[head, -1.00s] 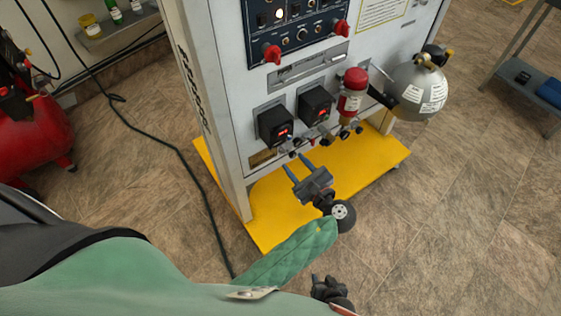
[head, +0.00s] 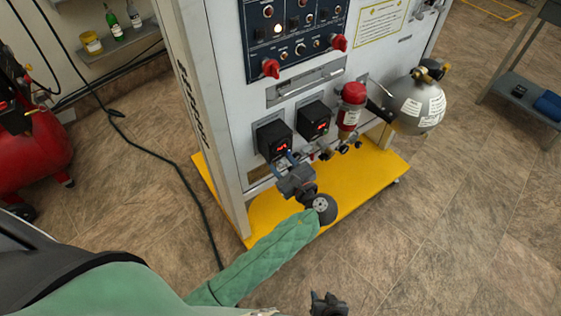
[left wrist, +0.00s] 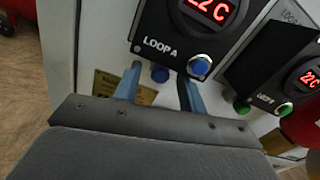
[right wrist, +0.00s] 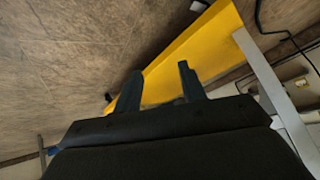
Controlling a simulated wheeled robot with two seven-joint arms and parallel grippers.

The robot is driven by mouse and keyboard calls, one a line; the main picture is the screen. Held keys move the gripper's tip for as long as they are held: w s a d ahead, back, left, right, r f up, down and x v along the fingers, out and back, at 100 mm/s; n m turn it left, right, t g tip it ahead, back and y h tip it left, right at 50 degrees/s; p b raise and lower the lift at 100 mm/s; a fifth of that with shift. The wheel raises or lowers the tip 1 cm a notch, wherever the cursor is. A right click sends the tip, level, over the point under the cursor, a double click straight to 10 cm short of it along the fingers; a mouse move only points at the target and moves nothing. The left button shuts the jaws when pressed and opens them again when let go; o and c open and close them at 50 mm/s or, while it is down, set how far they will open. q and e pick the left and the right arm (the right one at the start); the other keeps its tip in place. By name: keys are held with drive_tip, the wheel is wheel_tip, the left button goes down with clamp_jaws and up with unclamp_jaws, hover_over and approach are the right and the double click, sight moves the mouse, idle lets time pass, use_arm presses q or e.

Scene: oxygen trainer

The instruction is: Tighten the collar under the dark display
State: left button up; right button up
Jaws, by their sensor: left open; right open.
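Two black display boxes sit on the panel front: LOOP A (head: 274,140) at left and LOOP B (head: 313,120) at right. Both show lit red digits, also in the left wrist view, so neither looks dark. A blue round part (left wrist: 160,73) shows under the LOOP A box (left wrist: 185,35), between my left fingers; a green one (left wrist: 242,107) shows under the LOOP B box (left wrist: 285,75). My left gripper (head: 284,163) is open just below LOOP A; I cannot tell whether it touches the blue part. My right gripper (head: 325,300) is open and low, away from the panel.
A red-topped cylinder (head: 350,110) and a silver tank (head: 416,102) are right of the displays. Small fittings (head: 330,150) run below them. The yellow base (head: 350,185) juts out at floor level. A red compressor (head: 35,145) stands at far left.

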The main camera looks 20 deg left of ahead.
use_arm(q)
clamp_jaws()
drive_tip(key=shift+r, duration=0.1)
use_arm(e)
drive_tip(key=shift+r, duration=0.1)
wheel_tip(320, 180, up, 27)
drive_tip(key=d+g+p, duration=0.1)
drive_tip(key=g+p, duration=0.2)
drive_tip(key=p, duration=0.6)
use_arm(q)
drive_tip(key=m+p, duration=0.5)
drive_tip(key=p, duration=0.1)
drive_tip(key=shift+m, duration=0.3)
use_arm(e)
drive_tip(key=s+d+r+g+h, duration=0.2)
drive_tip(key=d+r, duration=0.6)
drive_tip(key=r, duration=0.5)
drive_tip(key=shift+s+d, duration=0.2)
drive_tip(key=shift+s, duration=0.4)
drive_tip(key=shift+f, duration=0.1)
